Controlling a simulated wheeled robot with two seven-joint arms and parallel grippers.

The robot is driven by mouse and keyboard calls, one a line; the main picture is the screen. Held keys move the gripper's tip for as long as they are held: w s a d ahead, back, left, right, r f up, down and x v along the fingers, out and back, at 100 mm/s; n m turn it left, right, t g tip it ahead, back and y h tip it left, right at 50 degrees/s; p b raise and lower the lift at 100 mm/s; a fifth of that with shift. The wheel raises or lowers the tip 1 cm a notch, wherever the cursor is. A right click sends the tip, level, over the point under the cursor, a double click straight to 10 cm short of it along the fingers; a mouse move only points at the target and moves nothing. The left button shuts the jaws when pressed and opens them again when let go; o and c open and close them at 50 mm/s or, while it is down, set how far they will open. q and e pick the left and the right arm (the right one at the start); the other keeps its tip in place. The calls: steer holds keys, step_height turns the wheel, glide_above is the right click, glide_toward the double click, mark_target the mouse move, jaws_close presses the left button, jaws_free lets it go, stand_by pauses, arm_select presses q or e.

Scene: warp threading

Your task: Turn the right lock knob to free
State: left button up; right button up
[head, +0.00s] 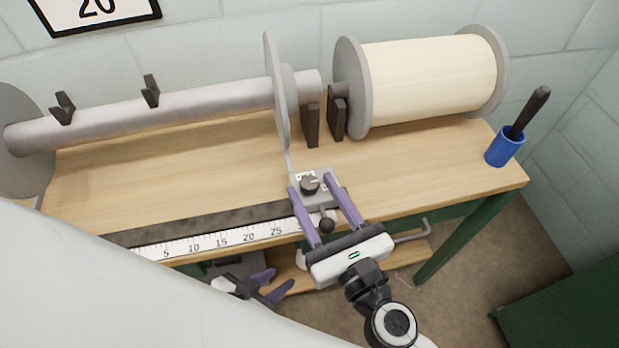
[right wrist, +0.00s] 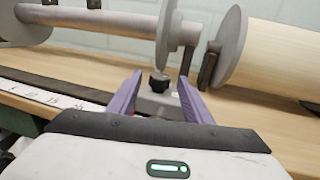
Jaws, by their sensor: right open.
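The right lock knob (head: 310,184) is a small dark knob on a light grey plate (head: 325,200) at the right end of the ruler, with small labels beside it. In the right wrist view the knob (right wrist: 159,82) stands between the fingers. My right gripper (head: 326,182) is open, its purple fingers on either side of the knob with gaps; I cannot tell whether either touches it. My left gripper (head: 272,285) is low, below the table's front edge and partly hidden by my white body; its purple fingers look apart.
A grey roller (head: 180,108) with end discs lies along the back left, and a cream-wound spool (head: 430,80) stands at the back right. A black ball-ended lever (head: 327,225) is near the right gripper. A blue cup (head: 504,148) holds a dark-handled tool. The right tabletop (head: 430,165) is clear.

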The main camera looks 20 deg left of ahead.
steer(key=shift+x, duration=1.3)
steer(key=c, duration=1.1)
steer(key=shift+o, duration=0.2)
